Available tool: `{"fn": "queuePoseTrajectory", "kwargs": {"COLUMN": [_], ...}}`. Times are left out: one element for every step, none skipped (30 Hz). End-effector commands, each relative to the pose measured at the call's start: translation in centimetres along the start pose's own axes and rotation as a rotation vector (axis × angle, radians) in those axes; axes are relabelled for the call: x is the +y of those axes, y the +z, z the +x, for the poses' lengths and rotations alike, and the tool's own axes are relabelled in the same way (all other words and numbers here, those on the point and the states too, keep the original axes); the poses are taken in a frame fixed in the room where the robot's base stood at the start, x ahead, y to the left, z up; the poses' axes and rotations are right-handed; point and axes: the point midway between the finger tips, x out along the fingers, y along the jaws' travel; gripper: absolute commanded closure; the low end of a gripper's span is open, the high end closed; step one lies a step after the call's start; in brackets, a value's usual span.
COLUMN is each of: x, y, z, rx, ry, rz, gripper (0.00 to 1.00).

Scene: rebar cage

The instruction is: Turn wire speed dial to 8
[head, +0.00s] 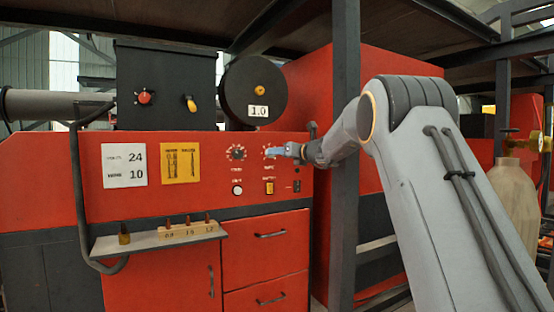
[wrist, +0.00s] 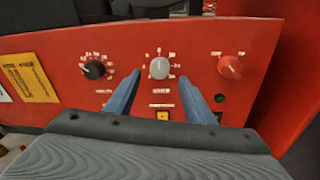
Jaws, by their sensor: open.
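A red control panel carries a row of dials. In the wrist view a pale grey knob (wrist: 159,68) with a ring of marks sits in the middle, and my gripper (wrist: 159,77) has its two blue fingers open on either side of it. I cannot tell whether they touch it. The labels are too small to read surely, so the wire speed dial's name and setting are unclear. A black dial (wrist: 93,69) with a numbered scale is to the left. In the head view my gripper (head: 275,151) covers most of the right-hand dial; the black dial (head: 237,153) is clear of it.
A red knob (wrist: 230,67) and green button (wrist: 219,98) lie right of the fingers, and a yellow switch (wrist: 162,115) below. A white card (head: 124,165) shows 24 and 10. A dark post (head: 345,220) stands by my arm; a shelf (head: 150,240) juts out lower left.

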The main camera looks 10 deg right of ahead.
Motion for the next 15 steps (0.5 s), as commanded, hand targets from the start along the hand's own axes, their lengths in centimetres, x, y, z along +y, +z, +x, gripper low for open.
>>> {"fn": "queuePoseTrajectory", "kwargs": {"x": [0.0,0.0,-0.1,0.0,0.0,-0.1,-0.1,-0.1,-0.1,-0.1,0.0,0.0,0.0,0.0,0.0], "y": [-0.1,-0.1,-0.1,-0.1,0.0,-0.1,-0.1,-0.1,-0.1,0.0,0.0,0.0,0.0,0.0,0.0], "z": [-0.7,-1.0,-1.4,-1.7,-1.9,-2.2,-2.4,-2.5,-2.6,-2.7,-2.7,-2.8,-2.8,-2.8,-2.8], "rx": [-0.001,-0.001,0.0,0.0,0.0,0.0,0.0,0.001,0.0,0.0,0.0,0.0,0.0,0.0,0.0], "ry": [0.0,0.0,-0.001,-0.001,-0.001,-0.001,-0.001,-0.001,-0.001,-0.001,-0.001,-0.001,-0.001,0.0,0.0], "rz": [0.0,-0.001,0.0,0.0,0.0,0.0,0.0,0.0,0.0,0.0,0.0,0.0,0.0,0.0,0.0], "gripper": [0.51,0.51,0.51,0.51,0.51,0.51,0.51,0.51,0.51,0.51,0.51,0.51,0.51,0.51,0.51]}}
